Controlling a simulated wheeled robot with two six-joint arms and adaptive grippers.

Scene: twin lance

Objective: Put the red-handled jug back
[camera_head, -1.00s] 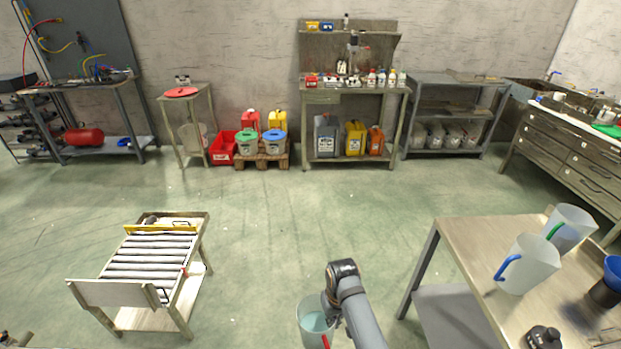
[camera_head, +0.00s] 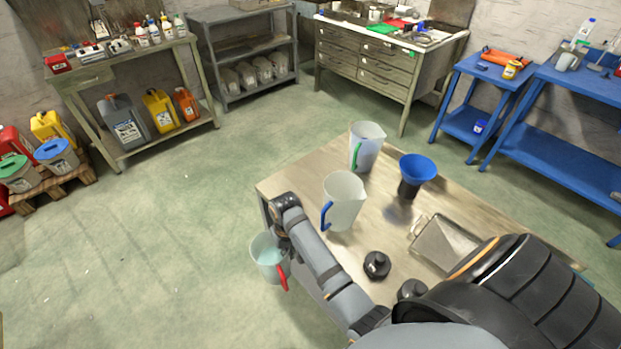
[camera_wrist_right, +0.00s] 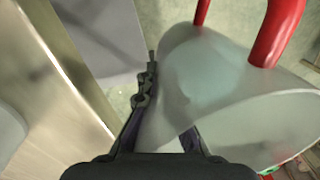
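The red-handled jug (camera_head: 268,258) is whitish and translucent, with pale blue-green liquid inside. It hangs off the table's left edge in the head view, its red handle toward the lower right. My right gripper (camera_head: 281,236) is at the jug's upper side. In the right wrist view the jug (camera_wrist_right: 215,90) fills the right half, and my right gripper (camera_wrist_right: 165,115) has its fingers closed at the jug's wall; the exact finger contact is partly hidden. The table (camera_head: 300,170) has a bare metal top. My left gripper is out of view.
A blue-handled jug (camera_head: 345,203) and a green-handled jug (camera_head: 366,148) stand on the table. Near them are a blue funnel (camera_head: 417,167) on a black holder, a metal tray (camera_head: 445,245) and a black cap-like piece (camera_head: 377,265). Green floor is open to the left.

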